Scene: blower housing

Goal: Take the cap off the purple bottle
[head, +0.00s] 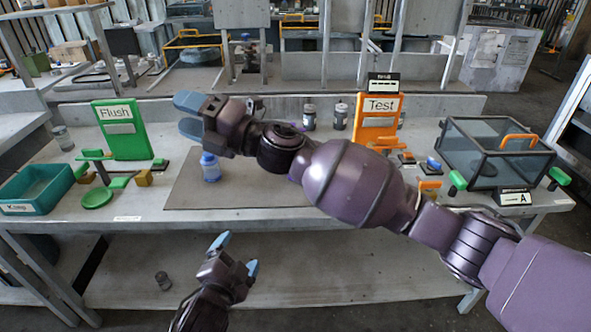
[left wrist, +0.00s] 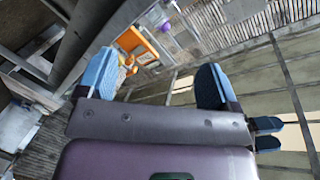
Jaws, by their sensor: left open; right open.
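The purple bottle is not clearly in view; only a small purple sliver (head: 294,178) shows beside my right arm in the head view, and I cannot tell if it is the bottle. A small purple thing (left wrist: 165,27) also shows in the left wrist view, too small to identify. My right gripper (head: 186,115) is open and empty, above the bench's back left part, its arm crossing the bench from the right. My left gripper (head: 237,254) is open and empty, low in front of the bench; its spread blue fingers show in the left wrist view (left wrist: 155,80).
My right arm hides much of the bench's middle.

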